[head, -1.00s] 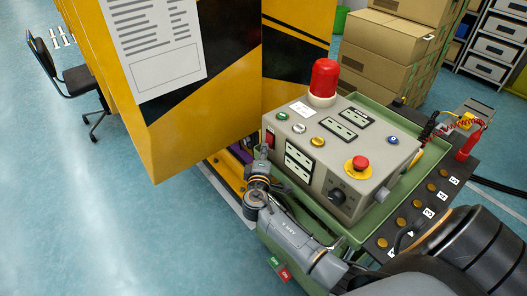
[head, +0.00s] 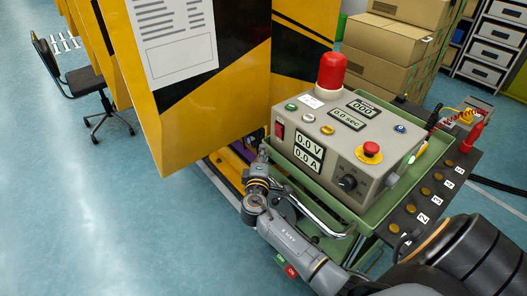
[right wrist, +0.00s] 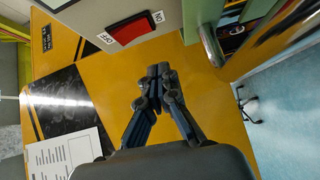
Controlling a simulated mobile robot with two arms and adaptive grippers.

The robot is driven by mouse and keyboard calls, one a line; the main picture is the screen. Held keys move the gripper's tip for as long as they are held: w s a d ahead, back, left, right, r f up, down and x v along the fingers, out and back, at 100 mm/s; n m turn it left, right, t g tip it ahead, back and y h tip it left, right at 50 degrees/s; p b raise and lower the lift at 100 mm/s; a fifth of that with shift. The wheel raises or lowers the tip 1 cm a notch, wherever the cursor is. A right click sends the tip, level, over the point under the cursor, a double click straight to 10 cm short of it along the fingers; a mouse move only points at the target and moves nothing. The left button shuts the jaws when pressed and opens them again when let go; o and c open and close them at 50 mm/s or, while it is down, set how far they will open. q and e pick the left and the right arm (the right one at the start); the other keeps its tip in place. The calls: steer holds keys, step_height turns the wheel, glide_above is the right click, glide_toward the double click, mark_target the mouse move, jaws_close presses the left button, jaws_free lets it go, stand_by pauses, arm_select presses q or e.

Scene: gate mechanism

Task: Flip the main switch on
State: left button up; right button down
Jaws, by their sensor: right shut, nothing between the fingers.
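The main switch is a red rocker (head: 279,130) on the left part of the grey control box's (head: 362,164) front. In the right wrist view the red rocker (right wrist: 130,28) sits between an OFF label on its left and an ON label on its right. I cannot clearly tell its tilt. The box's displays (head: 308,150) are lit, with 0.0 V and 0.0 A. My right gripper (head: 263,152) is shut and empty, just below and left of the switch, apart from it. Its closed fingertips (right wrist: 158,72) show below the switch in the wrist view. My left gripper is not in view.
The box stands on a green cart (head: 335,205) with a metal handle. A yellow and black cabinet (head: 200,90) stands close on the left. A red beacon (head: 332,70) and a red emergency button (head: 371,149) are on the box. Open floor lies at left.

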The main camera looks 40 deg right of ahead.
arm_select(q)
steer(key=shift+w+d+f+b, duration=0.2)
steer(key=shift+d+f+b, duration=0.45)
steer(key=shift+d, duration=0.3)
arm_select(e)
steer(key=f+v, duration=0.1)
steer(key=v, duration=0.6)
steer(key=shift+s+f, duration=0.15)
steer(key=shift+s, duration=0.3)
